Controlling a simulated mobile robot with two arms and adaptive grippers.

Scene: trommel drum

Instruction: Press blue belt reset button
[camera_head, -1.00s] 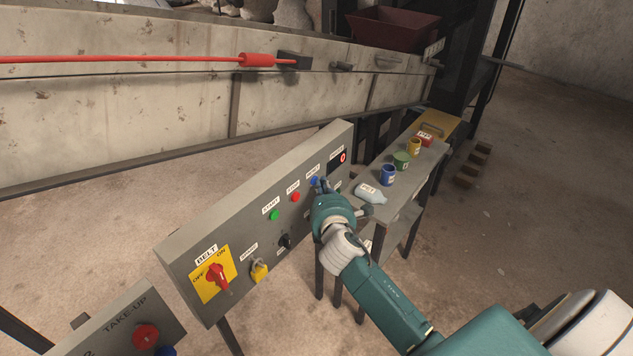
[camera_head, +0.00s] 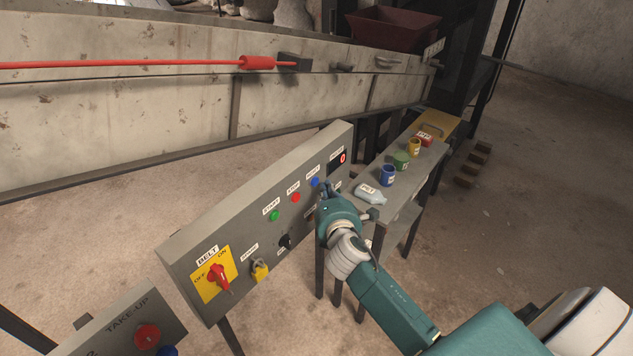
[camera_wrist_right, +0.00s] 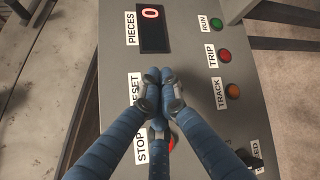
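The blue reset button (camera_head: 315,182) is on the grey slanted control panel (camera_head: 222,212), right of the red stop button (camera_head: 295,197) and the green start button (camera_head: 275,215). My right gripper (camera_head: 327,188) is just right of and below the blue button, and the button's face shows clear of it. In the wrist view the fingers of my right gripper (camera_wrist_right: 160,82) are together and empty, in front of the partly covered RESET label (camera_wrist_right: 135,90). They hide the blue button there; the red stop button (camera_wrist_right: 172,141) shows partly behind them. My left gripper is not in view.
The pieces display (camera_wrist_right: 151,30) reads 0. RUN, TRIP and TRACK lamps (camera_wrist_right: 224,56) are to its right.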

